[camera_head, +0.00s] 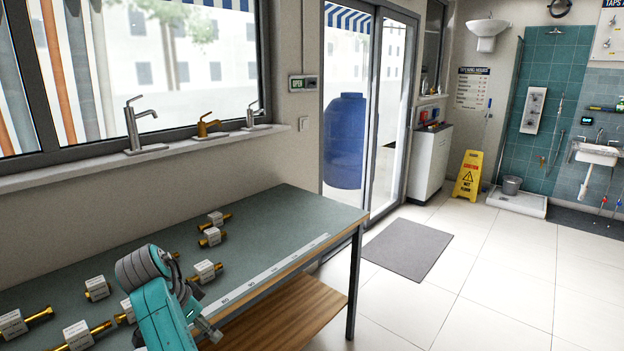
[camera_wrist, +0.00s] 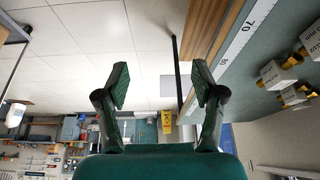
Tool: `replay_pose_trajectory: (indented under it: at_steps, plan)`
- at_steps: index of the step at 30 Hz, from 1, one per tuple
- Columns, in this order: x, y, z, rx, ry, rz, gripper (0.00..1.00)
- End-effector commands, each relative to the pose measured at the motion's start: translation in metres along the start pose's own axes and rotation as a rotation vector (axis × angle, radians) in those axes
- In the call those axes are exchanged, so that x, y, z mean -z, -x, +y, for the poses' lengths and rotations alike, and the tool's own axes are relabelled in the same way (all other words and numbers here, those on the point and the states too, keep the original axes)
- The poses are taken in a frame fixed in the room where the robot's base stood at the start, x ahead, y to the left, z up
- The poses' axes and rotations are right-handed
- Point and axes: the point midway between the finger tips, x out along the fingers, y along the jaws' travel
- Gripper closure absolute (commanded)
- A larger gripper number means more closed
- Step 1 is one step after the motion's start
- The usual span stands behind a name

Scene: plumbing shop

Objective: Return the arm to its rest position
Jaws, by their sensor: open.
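My gripper (camera_wrist: 160,86) shows in the wrist view with its two dark green fingers spread wide and nothing between them. In the head view my teal arm is folded at the lower left, over the near edge of the workbench (camera_head: 290,205); the fingertips are hard to make out there. The wrist view looks past the bench edge to the tiled floor, with the bench and its ruler strip (camera_wrist: 245,35) at the right.
Several brass fittings with white labels (camera_head: 205,270) lie on the bench near my arm. A lower wooden shelf (camera_head: 290,315) sits beneath. A grey mat (camera_head: 408,249) and a yellow wet-floor sign (camera_head: 468,175) are on the otherwise open floor. Taps (camera_head: 135,125) stand on the windowsill.

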Motion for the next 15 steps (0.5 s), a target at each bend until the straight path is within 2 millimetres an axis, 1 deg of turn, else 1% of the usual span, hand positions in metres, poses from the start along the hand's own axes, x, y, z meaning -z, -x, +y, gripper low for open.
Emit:
replay_pose_trajectory:
  at_steps: [1, 5, 8, 11, 14, 15]
  plan:
    - [0.000, -0.010, 0.003, 0.002, 0.006, 0.001, 0.32]
    - [-0.001, -0.032, 0.009, 0.019, 0.024, 0.005, 0.32]
    - [-0.002, -0.054, 0.015, 0.035, 0.042, 0.010, 0.32]
    - [-0.003, -0.079, 0.024, 0.054, 0.062, 0.014, 0.32]
    - [-0.006, -0.110, 0.037, 0.078, 0.088, 0.021, 0.32]
    - [-0.006, -0.124, 0.044, 0.090, 0.101, 0.025, 0.32]
